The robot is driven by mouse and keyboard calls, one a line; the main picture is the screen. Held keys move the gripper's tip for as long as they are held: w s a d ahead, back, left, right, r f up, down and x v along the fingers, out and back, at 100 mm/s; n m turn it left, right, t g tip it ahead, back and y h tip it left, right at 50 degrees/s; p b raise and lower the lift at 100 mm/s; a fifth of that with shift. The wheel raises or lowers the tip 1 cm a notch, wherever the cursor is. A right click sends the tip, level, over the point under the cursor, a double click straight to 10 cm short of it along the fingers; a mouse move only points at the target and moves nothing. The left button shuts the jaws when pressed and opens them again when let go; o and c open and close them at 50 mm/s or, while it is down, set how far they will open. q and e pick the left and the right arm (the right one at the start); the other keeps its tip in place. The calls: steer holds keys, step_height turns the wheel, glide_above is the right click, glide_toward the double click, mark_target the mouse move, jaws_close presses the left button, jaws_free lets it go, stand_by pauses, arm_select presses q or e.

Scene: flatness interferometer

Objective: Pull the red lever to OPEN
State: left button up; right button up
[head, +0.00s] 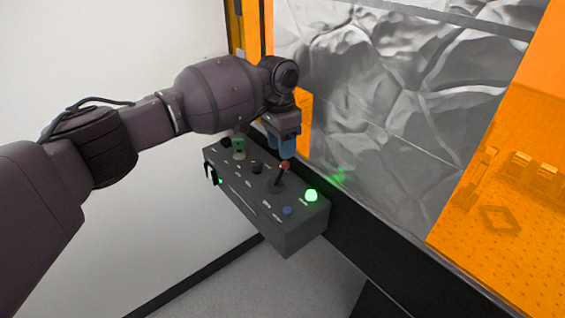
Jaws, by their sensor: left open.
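The red lever (284,166) has a red knob on a dark stick and rises from the top of a grey control box (290,238). Its stick leans a little to the right. My left gripper (284,152) is just above the red knob, pointing down, with its bluish fingers close to it. It is open; whether the fingers touch the knob I cannot tell. The labels on the box are too small to read. My right gripper does not show.
The box also bears a lit green button (311,196), a blue button (287,211), a green knob (239,145) and dark knobs. A silvery crumpled panel (400,100) and orange see-through panels (500,190) stand behind. A white wall (120,50) is at left.

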mark_target(282, 170)
arm_select(q)
steer(key=f, duration=0.5)
steer(key=shift+s+d+f+b, duration=0.1)
steer(key=shift+s+f+b, duration=0.2)
steer(key=shift+s+f, duration=0.05)
steer(key=shift+f, duration=0.7)
steer(key=c, duration=0.7)
jaws_close()
steer(key=shift+s+r+t+h+p, duration=0.3)
steer(key=shift+r+h+p, duration=0.15)
steer(key=shift+p, duration=0.35)
steer(key=shift+a+r+t+h+p, duration=0.1)
steer(key=shift+a+t+h+p, duration=0.3)
steer(key=shift+p, duration=0.3)
steer(key=shift+s+a+t+h+p, duration=0.2)
steer(key=shift+t+h+p, duration=0.2)
steer(key=shift+h+p, duration=0.25)
steer(key=shift+s+a+t+h+p, duration=0.2)
steer(key=shift+t+h+p, duration=0.15)
steer(key=shift+h, duration=0.15)
steer(key=shift+s+a+t+h, duration=0.1)
steer(key=shift+t+h, duration=0.15)
steer(key=shift+h, duration=0.15)
steer(key=shift+a+t+h+p, duration=0.15)
steer(key=shift+t+h+p, duration=0.15)
steer(key=shift+h, duration=0.1)
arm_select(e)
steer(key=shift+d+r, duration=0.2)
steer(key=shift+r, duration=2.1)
